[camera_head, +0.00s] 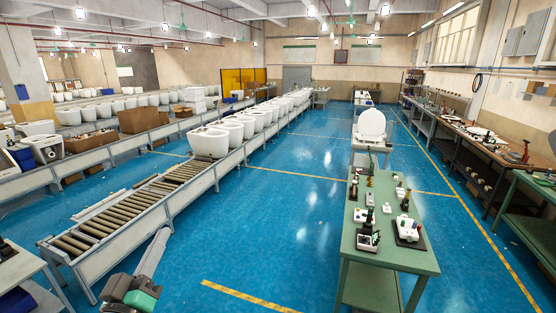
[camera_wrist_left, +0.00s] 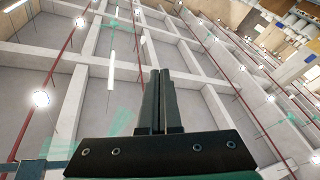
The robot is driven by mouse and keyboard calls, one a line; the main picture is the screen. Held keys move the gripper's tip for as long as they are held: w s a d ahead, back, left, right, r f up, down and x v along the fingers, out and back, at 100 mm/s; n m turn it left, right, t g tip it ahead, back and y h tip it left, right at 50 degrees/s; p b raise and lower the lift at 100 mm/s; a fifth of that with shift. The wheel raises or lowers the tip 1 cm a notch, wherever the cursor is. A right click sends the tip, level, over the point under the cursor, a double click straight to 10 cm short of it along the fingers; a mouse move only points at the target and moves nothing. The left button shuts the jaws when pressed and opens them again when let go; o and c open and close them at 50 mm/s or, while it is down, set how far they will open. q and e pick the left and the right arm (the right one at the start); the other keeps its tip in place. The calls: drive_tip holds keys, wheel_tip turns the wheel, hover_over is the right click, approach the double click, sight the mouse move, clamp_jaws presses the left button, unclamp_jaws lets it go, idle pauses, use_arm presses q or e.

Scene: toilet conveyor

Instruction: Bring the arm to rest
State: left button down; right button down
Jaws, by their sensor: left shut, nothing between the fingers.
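My left arm (camera_head: 152,258) comes in at the bottom left of the head view, over the blue floor beside the near end of the roller conveyor. Its gripper is not clearly made out there. In the left wrist view the left gripper (camera_wrist_left: 162,85) points up toward the ceiling beams and lamps. Its two black fingers are together with nothing between them. My right gripper is not in view.
The roller conveyor (camera_head: 125,212) carries a row of white toilets (camera_head: 209,142). A green table (camera_head: 400,255) with small parts and tools stands right of centre. A workbench (camera_head: 480,150) lines the right wall. Blue floor (camera_head: 270,230) between conveyor and table is clear.

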use_arm(q)
drive_tip(key=s+d+r+m+t+h+p, duration=0.1)
drive_tip(key=s+d+r+m+t, duration=0.3)
drive_tip(key=r, duration=0.7)
drive_tip(key=s+d+r+t+h, duration=0.1)
drive_tip(key=s+d+r+h, duration=0.15)
drive_tip(key=s+r, duration=0.55)
drive_tip(key=s+r+m+t+y, duration=0.1)
drive_tip(key=s+r+m+t, duration=0.1)
drive_tip(key=s+r, duration=0.5)
drive_tip(key=shift+r+m, duration=0.3)
drive_tip(key=shift+r, duration=0.2)
drive_tip(key=shift+a, duration=0.1)
